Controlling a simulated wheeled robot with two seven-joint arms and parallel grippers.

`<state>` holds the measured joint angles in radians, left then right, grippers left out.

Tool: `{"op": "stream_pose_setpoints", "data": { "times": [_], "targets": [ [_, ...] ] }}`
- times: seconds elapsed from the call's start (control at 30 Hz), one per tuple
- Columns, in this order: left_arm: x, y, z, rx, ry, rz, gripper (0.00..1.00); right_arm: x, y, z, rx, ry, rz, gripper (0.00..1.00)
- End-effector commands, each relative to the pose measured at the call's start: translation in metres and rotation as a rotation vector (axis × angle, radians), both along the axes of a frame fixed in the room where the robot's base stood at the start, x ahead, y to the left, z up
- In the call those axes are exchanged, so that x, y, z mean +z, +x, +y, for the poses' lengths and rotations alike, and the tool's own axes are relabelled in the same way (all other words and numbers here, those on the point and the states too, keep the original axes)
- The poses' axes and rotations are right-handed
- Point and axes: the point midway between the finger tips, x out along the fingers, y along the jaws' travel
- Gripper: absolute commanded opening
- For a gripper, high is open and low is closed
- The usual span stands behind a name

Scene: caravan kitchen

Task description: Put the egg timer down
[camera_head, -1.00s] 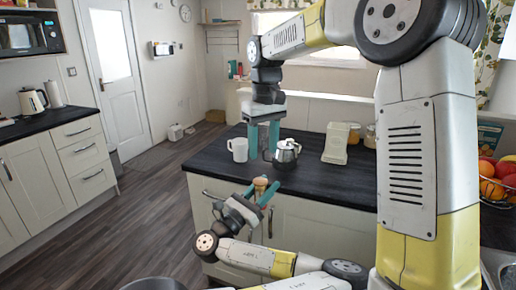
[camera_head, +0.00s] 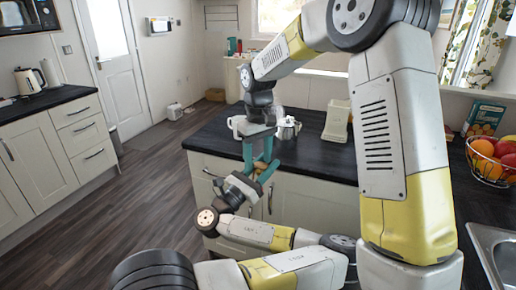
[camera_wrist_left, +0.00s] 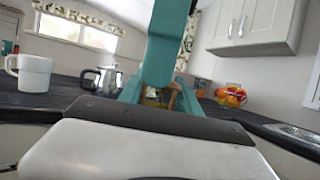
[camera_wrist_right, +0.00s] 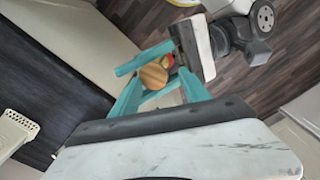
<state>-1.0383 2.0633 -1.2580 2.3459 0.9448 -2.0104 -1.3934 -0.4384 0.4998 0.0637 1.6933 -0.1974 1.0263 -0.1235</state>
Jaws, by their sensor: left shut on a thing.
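The egg timer (camera_head: 258,188) is small with a round wooden end. The end shows as a disc in the right wrist view (camera_wrist_right: 153,76), and part of its side shows in the left wrist view (camera_wrist_left: 170,94). My left gripper (camera_head: 254,181) is shut on it, holding it in front of the counter's front edge. My right gripper (camera_head: 258,160) points down from above. Its teal fingers are apart, one on each side of the timer's top; I cannot tell whether they touch it. The fingers hide much of the timer.
The dark counter (camera_head: 310,158) lies just behind the grippers. A white mug (camera_head: 236,126), a metal pot (camera_head: 290,127) and a cream container (camera_head: 337,120) stand on it. A fruit basket (camera_head: 490,165) and a sink (camera_head: 492,245) are at the right. The counter front is clear.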

Motion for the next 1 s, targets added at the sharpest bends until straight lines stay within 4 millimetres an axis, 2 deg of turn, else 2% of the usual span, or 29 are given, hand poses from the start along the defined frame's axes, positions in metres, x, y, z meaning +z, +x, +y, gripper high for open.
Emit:
{"op": "stream_pose_setpoints", "data": {
  "times": [0.03,0.33,0.37,0.63,1.0],
  "targets": [
    [0.0075,-0.0007,-0.0015,-0.001,-0.002,-0.019,0.00,-0.0095,-0.0043,-0.0006,0.001,-0.006,0.017,0.49],
    [0.0075,-0.0004,-0.0014,-0.001,-0.003,-0.020,0.00,-0.0120,-0.0049,-0.0007,0.001,-0.007,0.018,0.49],
    [0.0074,-0.0005,-0.0013,-0.001,-0.002,-0.019,0.00,-0.0120,-0.0049,-0.0007,0.001,-0.007,0.018,0.52],
    [0.0071,-0.0003,-0.0016,-0.002,-0.003,-0.018,0.00,-0.0116,-0.0056,0.0003,0.002,-0.005,0.019,0.00],
    [0.0062,-0.0006,-0.0010,-0.001,-0.001,-0.016,0.00,-0.0103,-0.0031,-0.0012,0.001,-0.006,0.013,0.00]
  ]
}}
